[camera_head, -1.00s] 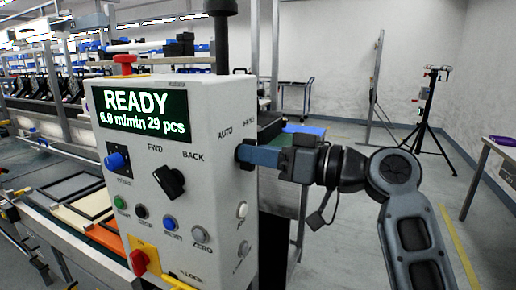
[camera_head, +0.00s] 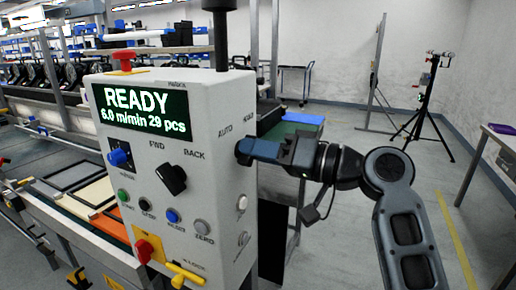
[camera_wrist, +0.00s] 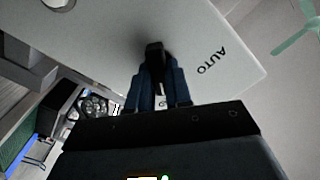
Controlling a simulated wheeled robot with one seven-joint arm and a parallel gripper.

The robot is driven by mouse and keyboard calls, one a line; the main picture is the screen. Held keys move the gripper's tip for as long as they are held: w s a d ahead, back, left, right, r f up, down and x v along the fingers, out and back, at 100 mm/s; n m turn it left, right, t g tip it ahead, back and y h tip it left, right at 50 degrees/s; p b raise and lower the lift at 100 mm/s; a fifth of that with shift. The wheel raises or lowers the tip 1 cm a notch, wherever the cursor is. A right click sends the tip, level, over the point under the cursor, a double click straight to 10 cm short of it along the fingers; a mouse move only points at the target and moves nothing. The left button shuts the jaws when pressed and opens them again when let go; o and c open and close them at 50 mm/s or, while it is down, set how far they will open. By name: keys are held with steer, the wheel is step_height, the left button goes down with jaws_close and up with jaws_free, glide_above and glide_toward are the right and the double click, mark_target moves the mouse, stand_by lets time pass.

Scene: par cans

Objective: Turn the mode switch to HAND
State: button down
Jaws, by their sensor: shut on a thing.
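The mode switch is a black knob (camera_head: 241,156) on the right side face of the white control box (camera_head: 225,105). AUTO and HAND are printed above it. My gripper (camera_head: 253,150) reaches in from the right with its blue fingers closed on the knob. In the wrist view the dark knob (camera_wrist: 154,55) sits between the blue fingertips of my gripper (camera_wrist: 158,80), with AUTO printed to the right. The fingers hide much of the knob, so I cannot tell which label it points at.
The box front has a READY display (camera_head: 143,108), a black FWD/BACK selector (camera_head: 172,180), several push buttons and a yellow lock lever (camera_head: 186,274). A red button (camera_head: 124,58) stands on top. A tripod (camera_head: 424,110) stands far right; the floor between is clear.

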steer(key=shift+f, duration=0.1)
steer(key=c, duration=1)
jaws_free()
steer(key=shift+c, duration=0.2)
steer(key=b+v, duration=0.1)
steer(key=v, duration=0.6)
steer(key=shift+d+b, duration=0.4)
steer(key=shift+s, duration=0.1)
